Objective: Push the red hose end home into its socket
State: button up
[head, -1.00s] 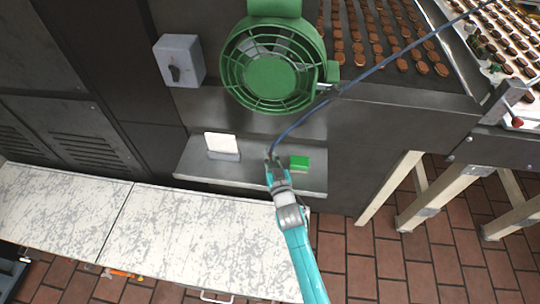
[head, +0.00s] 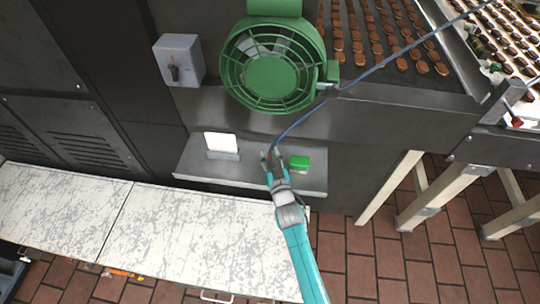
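A blue hose (head: 300,117) runs down from the upper right, past the green fan, to my gripper (head: 270,155). My gripper is over the grey metal shelf (head: 250,177), between a white card on a stand and a green block. Its two fingers look spread apart, one on each side of the hose's lower end. I cannot tell whether the fingers touch the hose.
The green block (head: 299,162) is close to the right of my gripper, and the white card (head: 220,142) stands to its left. The green fan (head: 270,70) hangs above. A white speckled bench (head: 190,225) lies in front. A grey switch box (head: 179,60) is at upper left.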

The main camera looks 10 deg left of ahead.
jog(key=v, duration=1.2)
jog(key=s+d+f+m+h, duration=0.1)
jog(key=s+d+h, duration=0.1)
jog(key=s+d, duration=0.7)
jog(key=s+d+f+m+h, duration=0.1)
jog(key=s+d, duration=0.4)
jog(key=s, duration=0.7)
jog(key=s+d+r+m+g+h, duration=0.1)
jog(key=s+d+r, duration=0.2)
jog(key=s, duration=0.6)
jog(key=s+d+r+m+h, duration=0.1)
jog(key=s+d+r+h, duration=0.1)
jog(key=s+r, duration=0.6)
jog(key=shift+s+d+r+g, duration=0.35)
jog(key=shift+s+d, duration=0.25)
jog(key=shift+s, duration=0.65)
jog(key=shift+o, duration=0.5)
jog(key=shift+s+r, duration=0.2)
jog(key=shift+r, duration=0.05)
